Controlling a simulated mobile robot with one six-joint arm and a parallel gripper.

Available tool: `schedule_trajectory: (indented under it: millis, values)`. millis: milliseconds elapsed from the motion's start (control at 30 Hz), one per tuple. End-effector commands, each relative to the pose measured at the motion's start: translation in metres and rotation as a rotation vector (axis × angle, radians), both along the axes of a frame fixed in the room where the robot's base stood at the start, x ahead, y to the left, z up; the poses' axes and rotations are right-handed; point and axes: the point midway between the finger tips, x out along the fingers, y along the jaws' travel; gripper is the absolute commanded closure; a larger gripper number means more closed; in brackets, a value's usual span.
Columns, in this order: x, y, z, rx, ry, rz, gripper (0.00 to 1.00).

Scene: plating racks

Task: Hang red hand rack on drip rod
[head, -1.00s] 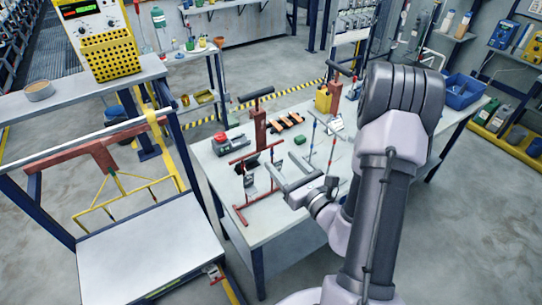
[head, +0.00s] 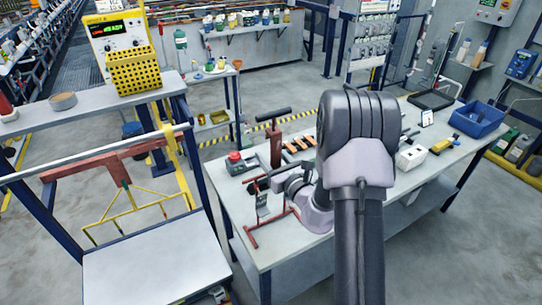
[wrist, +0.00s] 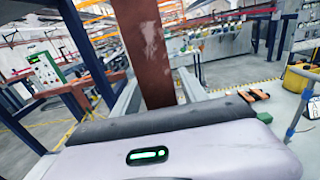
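A red rack frame (head: 254,236) stands at the bench's near left; my arm hides part of it. My gripper (head: 256,185) is low over the bench at this frame. In the wrist view a worn red-brown upright (wrist: 156,60) stands between my two grey fingers (wrist: 160,85), with gaps seeming to show beside it. The fingers look open, and no firm hold shows. A pale horizontal rod (head: 95,153) runs above the grey tray at the left. A red-brown bracket (head: 88,167) and a yellow rack (head: 130,208) are beneath it.
A red post with a dark T-top (head: 275,140) stands just behind my gripper. A red button box (head: 236,163) and orange-and-black pieces (head: 298,146) are nearby. A white box (head: 410,157) and blue bin (head: 478,120) are at the right. Floor shows between bench and tray (head: 150,255).

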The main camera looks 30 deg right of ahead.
Motion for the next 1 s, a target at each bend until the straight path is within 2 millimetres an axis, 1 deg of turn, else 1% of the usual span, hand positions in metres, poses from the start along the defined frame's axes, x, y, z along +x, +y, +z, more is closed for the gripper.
schedule_trajectory:
  millis: [33, 167, 200, 233, 1000]
  values:
    - [-0.0001, 0.0, 0.0, 0.0, 0.0, 0.0, 0.61]
    - [-0.0002, 0.0, 0.0, 0.0, 0.0, 0.0, 0.87]
    - [-0.0002, 0.0, 0.0, 0.0, 0.0, 0.0, 0.95]
    - [-0.0002, 0.0, -0.0001, 0.0, 0.0, 0.0, 1.0]
    - [-0.0005, 0.0001, -0.0003, -0.001, 0.001, 0.0, 1.0]
